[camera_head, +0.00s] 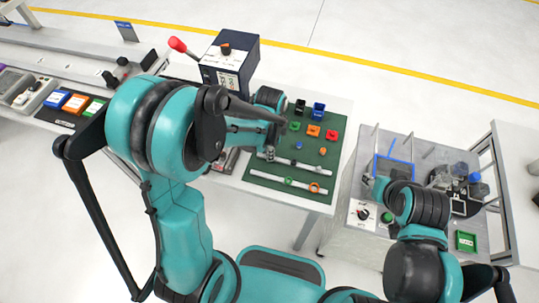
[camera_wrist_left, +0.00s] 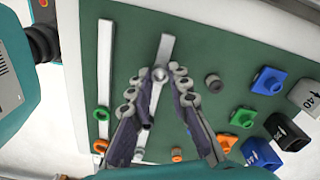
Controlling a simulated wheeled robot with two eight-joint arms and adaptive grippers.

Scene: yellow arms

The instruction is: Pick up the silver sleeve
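My left gripper (camera_head: 270,155) hangs over the green mat on the middle table. In the left wrist view, the left gripper (camera_wrist_left: 157,84) has its fingers apart. A small round silver piece (camera_wrist_left: 160,74) shows between the fingertips, on a white strip. A grey ring-shaped piece (camera_wrist_left: 212,83) lies on the mat to the right of the fingers. I cannot tell for certain which of the two is the silver sleeve. My right gripper (camera_head: 374,188) is over the grey table at right; its fingers are too small to read.
The green mat (camera_head: 256,182) carries a green ring (camera_head: 288,181) and an orange ring (camera_head: 314,188) on a white strip. Coloured blocks and bins, including a blue bin (camera_head: 319,110), stand at its far side. A dark control box (camera_head: 229,62) stands behind my left arm.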

